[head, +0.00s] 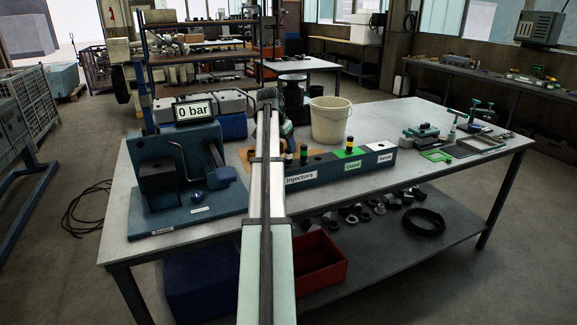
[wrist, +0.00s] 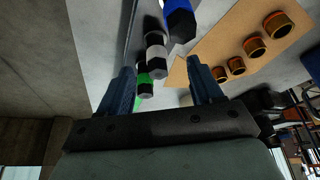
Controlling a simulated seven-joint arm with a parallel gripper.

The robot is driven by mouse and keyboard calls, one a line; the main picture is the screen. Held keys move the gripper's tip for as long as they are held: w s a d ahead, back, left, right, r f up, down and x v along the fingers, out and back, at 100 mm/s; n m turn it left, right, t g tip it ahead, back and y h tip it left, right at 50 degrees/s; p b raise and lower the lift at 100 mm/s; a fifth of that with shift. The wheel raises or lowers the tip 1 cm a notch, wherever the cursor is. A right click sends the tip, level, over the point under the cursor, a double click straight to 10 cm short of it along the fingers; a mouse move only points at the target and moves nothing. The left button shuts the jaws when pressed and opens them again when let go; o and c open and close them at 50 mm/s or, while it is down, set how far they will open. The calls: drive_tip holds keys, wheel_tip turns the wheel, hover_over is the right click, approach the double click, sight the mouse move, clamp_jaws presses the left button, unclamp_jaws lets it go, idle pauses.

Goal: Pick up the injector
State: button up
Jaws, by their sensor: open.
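My gripper (wrist: 160,66) is open, its two blue fingers spread in the wrist view. A white-and-black banded injector (wrist: 156,55) shows in the gap between the fingertips; I cannot tell how far beyond them it is. A green-banded one (wrist: 144,88) is partly hidden near the left finger, and a blue-banded one (wrist: 180,22) lies above. Neither finger is seen closed on anything. My arm hides the gripper there.
A brown board with several brass-coloured caps (wrist: 278,24) lies beside the injectors. A blue tester (head: 190,207) with a "0 bar" display (head: 194,110) stands left. A cream bucket (head: 330,124) stands behind the rack. Tools and a green frame (head: 436,156) lie right.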

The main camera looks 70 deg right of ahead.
sight(290, 156)
drive_tip(key=shift+s+x, duration=0.1)
drive_tip(key=shift+x, duration=1.65)
drive_tip(key=shift+s+x, duration=0.15)
drive_tip(key=shift+x, duration=1.6)
drive_tip(key=shift+d+r, duration=0.1)
drive_tip(key=shift+d, duration=0.05)
drive_tip(key=shift+c, duration=0.4)
clamp_jaws()
